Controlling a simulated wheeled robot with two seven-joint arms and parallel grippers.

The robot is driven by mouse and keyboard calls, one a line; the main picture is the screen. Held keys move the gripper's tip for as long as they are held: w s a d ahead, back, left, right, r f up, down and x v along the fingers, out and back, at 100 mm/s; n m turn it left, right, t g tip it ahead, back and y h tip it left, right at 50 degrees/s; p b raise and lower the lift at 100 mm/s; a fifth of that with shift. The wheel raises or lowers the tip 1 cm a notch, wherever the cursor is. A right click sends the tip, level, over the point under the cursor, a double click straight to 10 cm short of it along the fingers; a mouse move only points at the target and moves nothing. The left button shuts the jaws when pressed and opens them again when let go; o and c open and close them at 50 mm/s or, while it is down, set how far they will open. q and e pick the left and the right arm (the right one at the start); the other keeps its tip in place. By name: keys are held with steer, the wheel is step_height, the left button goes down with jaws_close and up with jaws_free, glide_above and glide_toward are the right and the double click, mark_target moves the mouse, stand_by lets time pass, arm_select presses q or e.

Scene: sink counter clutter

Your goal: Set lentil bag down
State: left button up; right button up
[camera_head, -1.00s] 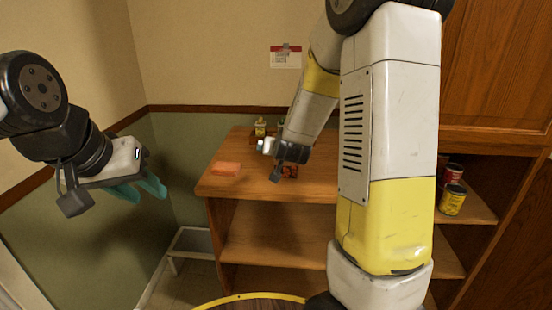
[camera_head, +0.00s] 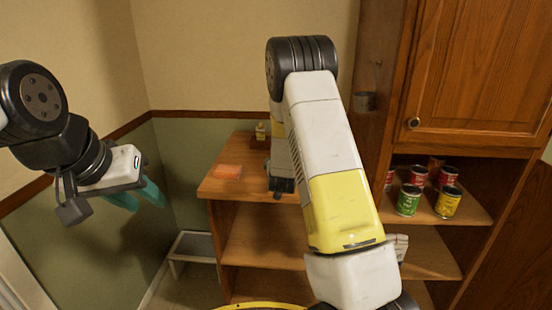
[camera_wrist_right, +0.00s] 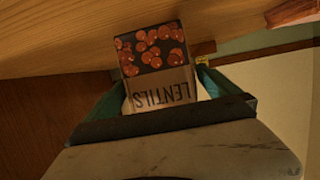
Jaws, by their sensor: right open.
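The lentil bag (camera_wrist_right: 158,75), dark with red lentils and a paper-coloured part lettered LENTILS, shows in the right wrist view by the wooden surface (camera_wrist_right: 60,40). My right gripper (camera_wrist_right: 160,88) is open, with a teal finger on either side of the bag. Whether the fingers touch it, I cannot tell. In the head view, my right arm hides the bag and most of that gripper over the wooden counter (camera_head: 228,188). My left gripper (camera_head: 138,196) hangs at the left, away from the counter, its teal fingers apart and empty.
Several cans, including a green one (camera_head: 408,200), stand on the right shelf. A grey step stool (camera_head: 193,247) is on the floor at left.

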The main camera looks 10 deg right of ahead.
steer(key=x, duration=0.4)
steer(key=shift+w+d, duration=0.15)
steer(key=shift+w, duration=0.2)
steer(key=c, duration=1.7)
steer(key=shift+c, duration=0.2)
